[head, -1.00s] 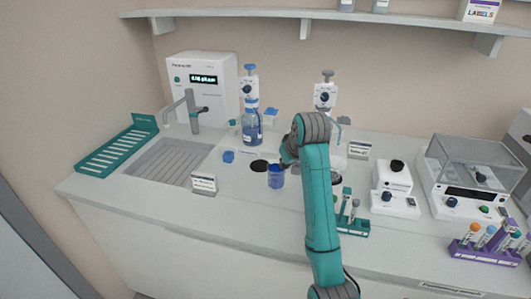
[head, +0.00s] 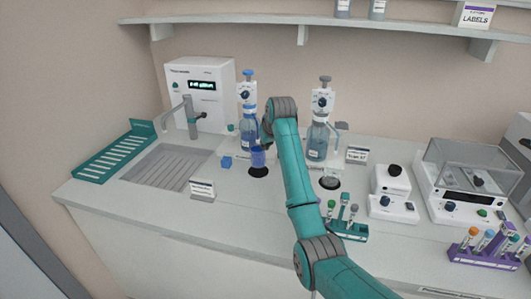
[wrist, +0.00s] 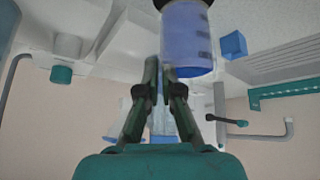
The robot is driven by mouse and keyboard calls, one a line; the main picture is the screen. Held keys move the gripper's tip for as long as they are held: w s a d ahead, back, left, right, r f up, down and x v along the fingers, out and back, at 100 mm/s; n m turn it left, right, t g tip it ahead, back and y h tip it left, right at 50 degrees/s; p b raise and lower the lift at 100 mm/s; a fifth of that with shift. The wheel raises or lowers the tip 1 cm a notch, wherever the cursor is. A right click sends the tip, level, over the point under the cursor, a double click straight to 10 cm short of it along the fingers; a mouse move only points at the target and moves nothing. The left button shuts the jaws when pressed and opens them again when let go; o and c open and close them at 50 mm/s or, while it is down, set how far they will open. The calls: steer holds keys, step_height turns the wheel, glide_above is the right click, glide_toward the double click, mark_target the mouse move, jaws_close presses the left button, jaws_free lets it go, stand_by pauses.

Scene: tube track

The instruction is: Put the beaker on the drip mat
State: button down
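The blue beaker (head: 258,157) is upright over a dark round mat (head: 258,171) in front of the left dispenser bottle; I cannot tell whether its base touches the mat. The wrist view shows the blue beaker (wrist: 188,40) upside down, with a dark patch at its base. My gripper (wrist: 160,66) has its fingers close together at the beaker's side near the rim and appears to pinch its wall. In the head view my arm hides most of the gripper. A second dark round mat (head: 330,183) with a pale dish lies in front of the right bottle.
The left dispenser bottle (head: 249,128) stands behind the beaker, the right one (head: 318,138) right of my arm. A small blue block (head: 226,162) and the sink (head: 165,167) are to the left. A teal tube rack (head: 345,228) stands front right.

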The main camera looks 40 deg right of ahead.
steer(key=shift+f, duration=1.4)
steer(key=c, duration=1.3)
jaws_free()
steer(key=shift+f, duration=0.1)
steer(key=v, duration=1.2)
